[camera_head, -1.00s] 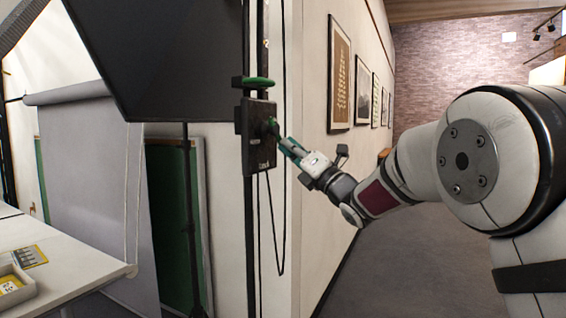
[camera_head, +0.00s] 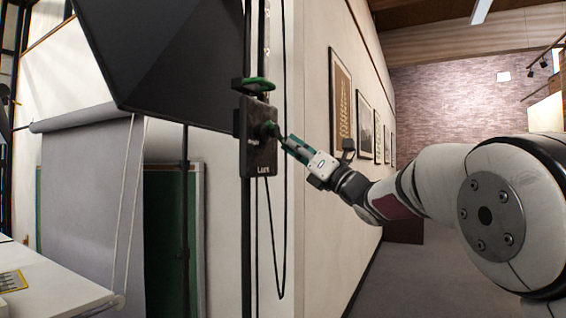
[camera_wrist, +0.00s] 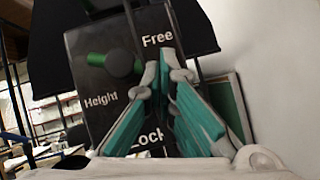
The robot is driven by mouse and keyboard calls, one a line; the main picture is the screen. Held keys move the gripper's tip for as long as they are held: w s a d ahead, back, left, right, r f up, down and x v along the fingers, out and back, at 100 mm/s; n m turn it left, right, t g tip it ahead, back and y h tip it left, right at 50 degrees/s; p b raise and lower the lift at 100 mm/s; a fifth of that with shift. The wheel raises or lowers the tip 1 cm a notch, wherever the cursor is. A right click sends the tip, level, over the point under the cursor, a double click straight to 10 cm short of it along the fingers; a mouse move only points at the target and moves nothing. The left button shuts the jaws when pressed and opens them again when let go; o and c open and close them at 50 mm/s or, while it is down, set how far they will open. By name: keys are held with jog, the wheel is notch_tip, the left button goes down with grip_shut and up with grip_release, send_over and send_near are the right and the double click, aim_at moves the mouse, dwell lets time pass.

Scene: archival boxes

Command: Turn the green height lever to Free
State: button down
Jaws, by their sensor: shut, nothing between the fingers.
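The dark control box (camera_head: 260,158) is fixed to the upright post and carries the green height lever (camera_head: 267,130). In the wrist view the lever's green end (camera_wrist: 97,59) points left from its round dark hub (camera_wrist: 121,63), above the word Height. The box face (camera_wrist: 85,80) reads Free at upper right and Lock at the bottom. My gripper (camera_head: 286,141) is shut and empty, with its tips close to the box's right side. In the wrist view its teal fingers (camera_wrist: 168,70) are right of the hub, below Free, and cover part of the face. I cannot tell whether they touch the lever.
A second green handle (camera_head: 253,84) sits above the box. A large black hood (camera_head: 165,60) hangs to the left. A cable (camera_head: 280,240) hangs below the box. A white table (camera_head: 60,285) stands at lower left. The corridor floor (camera_head: 410,275) to the right is clear.

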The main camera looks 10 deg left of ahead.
jog(key=shift+w+d+r+n+g+y+b, duration=0.15)
jog(key=shift+n+g+y+b, duration=0.15)
jog(key=shift+n+g+b, duration=0.4)
jog(key=shift+w+a+n+g+y+b, duration=0.15)
jog(key=shift+n+g+y+b, duration=0.2)
jog(key=shift+n+b, duration=0.5)
jog(key=shift+d+r+n+g, duration=0.1)
jog(key=shift+r+n+g, duration=0.05)
jog(key=shift+n+g, duration=0.1)
jog(key=s+b+v, duration=0.1)
jog(key=b+v, duration=0.3)
jog(key=v, duration=1)
jog(key=shift+a, duration=0.3)
jog(key=shift+s, duration=0.1)
